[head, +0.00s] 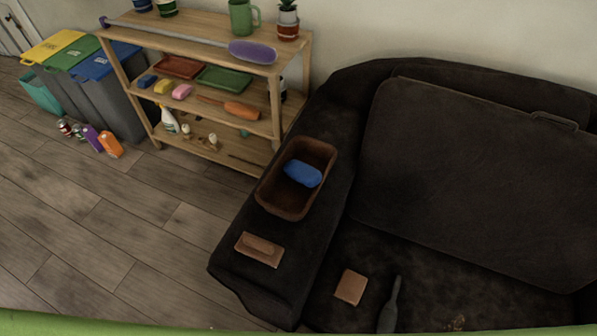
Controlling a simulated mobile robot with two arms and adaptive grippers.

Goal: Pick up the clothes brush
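A brown wooden block with a raised grip on top (259,249), which looks like the clothes brush, lies flat on the left armrest of the dark sofa (232,268). I cannot see its bristles. It lies in front of a brown open tray (268,203) that holds a blue rounded object (303,173). A dark grey, long-necked object (389,308) lies on the seat; I cannot tell what it is. Neither of my grippers is in the head view.
A tan square block (350,287) lies on the seat. A wooden shelf (213,36) with bottles, trays and brushes stands behind the armrest. Bins (111,92) and small bottles (110,144) stand at the left. The wooden floor (110,225) left of the sofa is clear.

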